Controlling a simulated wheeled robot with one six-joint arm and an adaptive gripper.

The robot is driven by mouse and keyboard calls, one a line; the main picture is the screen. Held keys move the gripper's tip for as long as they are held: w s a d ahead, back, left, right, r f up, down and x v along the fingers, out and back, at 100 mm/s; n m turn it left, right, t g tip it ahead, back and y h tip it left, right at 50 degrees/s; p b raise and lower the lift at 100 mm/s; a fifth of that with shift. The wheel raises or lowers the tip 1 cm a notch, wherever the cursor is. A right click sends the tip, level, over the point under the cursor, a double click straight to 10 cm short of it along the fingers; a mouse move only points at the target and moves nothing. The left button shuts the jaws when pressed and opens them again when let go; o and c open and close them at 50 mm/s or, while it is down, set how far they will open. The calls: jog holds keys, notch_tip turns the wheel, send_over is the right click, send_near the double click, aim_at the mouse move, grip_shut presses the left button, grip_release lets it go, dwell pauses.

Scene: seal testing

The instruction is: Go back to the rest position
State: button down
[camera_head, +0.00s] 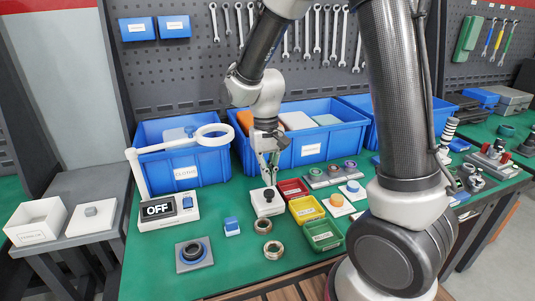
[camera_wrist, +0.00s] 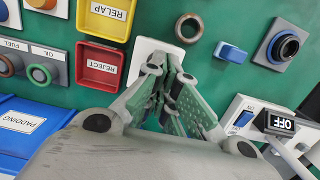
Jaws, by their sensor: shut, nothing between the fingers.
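My gripper (camera_head: 268,175) hangs fingers-down over the green table, just above a white block with a black knob (camera_head: 268,208). In the wrist view my gripper (camera_wrist: 172,65) has its fingers together with nothing between them. The white block (camera_wrist: 142,52) shows partly behind the fingers there; whether they touch it I cannot tell. The rest position itself is not marked in either view.
A red tray (camera_head: 291,187), yellow tray (camera_head: 306,209) and green tray (camera_head: 323,235) stand right of the gripper. A white ring lamp (camera_head: 213,131) and OFF display (camera_head: 158,209) stand left. Blue bins (camera_head: 313,147) stand behind.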

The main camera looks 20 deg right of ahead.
notch_tip(320, 180, up, 10)
jog(key=s+d+r+t, duration=0.3)
jog(key=s+d+r, duration=0.1)
jog(key=s+d, duration=0.3)
jog(key=s+d+r+t, duration=0.2)
jog(key=s+d+r, duration=0.2)
jog(key=s+d, duration=0.3)
jog(key=shift+s+d+r+t, duration=0.15)
jog(key=shift+s+d+t, duration=0.2)
jog(key=shift+s, duration=0.9)
dwell(0.5)
